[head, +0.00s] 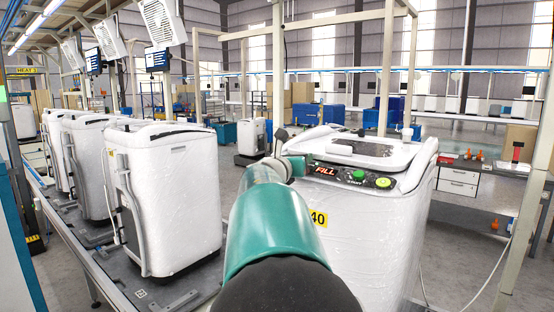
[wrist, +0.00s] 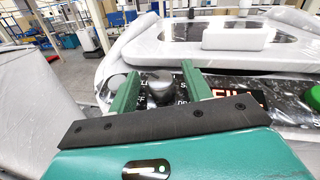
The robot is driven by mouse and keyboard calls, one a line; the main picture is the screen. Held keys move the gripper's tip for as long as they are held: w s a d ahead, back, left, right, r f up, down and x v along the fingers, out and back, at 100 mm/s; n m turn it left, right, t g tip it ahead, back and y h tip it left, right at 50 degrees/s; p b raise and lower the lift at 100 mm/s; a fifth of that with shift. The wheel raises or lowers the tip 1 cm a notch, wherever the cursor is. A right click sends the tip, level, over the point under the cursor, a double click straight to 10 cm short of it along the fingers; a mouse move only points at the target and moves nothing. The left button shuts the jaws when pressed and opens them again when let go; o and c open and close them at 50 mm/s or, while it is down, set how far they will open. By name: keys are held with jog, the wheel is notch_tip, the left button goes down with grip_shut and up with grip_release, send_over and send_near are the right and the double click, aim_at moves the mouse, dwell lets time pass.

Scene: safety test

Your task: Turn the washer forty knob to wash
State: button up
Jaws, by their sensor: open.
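The white, plastic-wrapped washer (head: 350,235) with a yellow "40" label (head: 318,218) stands in front of me. Its dark control panel (head: 340,172) has a red lit display (head: 325,170) reading "FILL". In the wrist view, the two green fingers of my gripper (wrist: 160,72) are open and apart. A dark round knob (wrist: 160,83) shows between them; I cannot tell whether they touch it. A second grey knob (wrist: 116,86) is left of the left finger. The knob's pointer and most panel lettering are hidden or too small. My arm covers the panel's left part in the head view.
A green button (head: 358,175) and a yellow-green button (head: 383,182) are on the panel's right. The washer lid (head: 365,150) is behind the panel. Other wrapped washers (head: 165,195) stand on the line at left. A workbench (head: 475,175) is at right.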

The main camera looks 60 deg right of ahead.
jog(key=shift+d, duration=0.25)
jog(key=c, duration=1)
jog(key=shift+o, duration=0.2)
jog(key=shift+w+g, duration=0.1)
jog(key=shift+g, duration=0.2)
